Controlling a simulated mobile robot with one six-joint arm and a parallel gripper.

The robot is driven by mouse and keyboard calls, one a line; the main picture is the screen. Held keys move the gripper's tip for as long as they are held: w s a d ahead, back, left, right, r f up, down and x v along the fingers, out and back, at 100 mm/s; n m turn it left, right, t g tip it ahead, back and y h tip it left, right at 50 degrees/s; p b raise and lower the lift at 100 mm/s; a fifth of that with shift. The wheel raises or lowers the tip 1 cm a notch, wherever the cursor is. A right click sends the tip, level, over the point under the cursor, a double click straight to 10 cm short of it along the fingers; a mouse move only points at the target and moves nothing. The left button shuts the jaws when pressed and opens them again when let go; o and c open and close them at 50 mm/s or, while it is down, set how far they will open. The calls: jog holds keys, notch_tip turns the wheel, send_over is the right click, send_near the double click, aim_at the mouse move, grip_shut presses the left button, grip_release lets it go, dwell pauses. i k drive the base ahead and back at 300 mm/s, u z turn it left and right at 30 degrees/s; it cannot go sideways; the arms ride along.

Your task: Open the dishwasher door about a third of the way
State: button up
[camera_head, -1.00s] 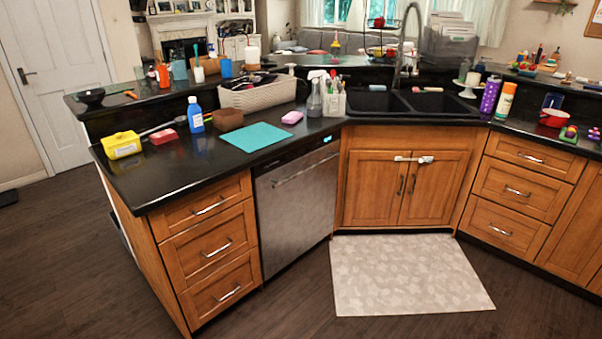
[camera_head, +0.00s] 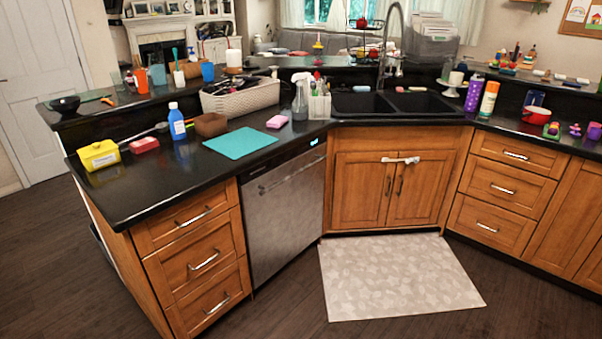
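The dishwasher (camera_head: 287,218) is built in under the black counter, between a drawer unit on its left and the sink cabinet on its right. Its stainless steel door is upright and looks shut. A bar handle (camera_head: 291,172) runs across the upper part of the door. A small lit display (camera_head: 316,142) shows at the top right of the front. My gripper is not in view.
Wooden drawers (camera_head: 203,259) stand left of the dishwasher. The sink cabinet (camera_head: 388,182) has a white lock across its handles. A pale mat (camera_head: 396,274) lies before it. The dark floor (camera_head: 290,312) in front of the dishwasher is clear.

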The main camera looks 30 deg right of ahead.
aim_at(281, 197)
jog(key=i, duration=0.85)
jog(key=u, duration=0.05)
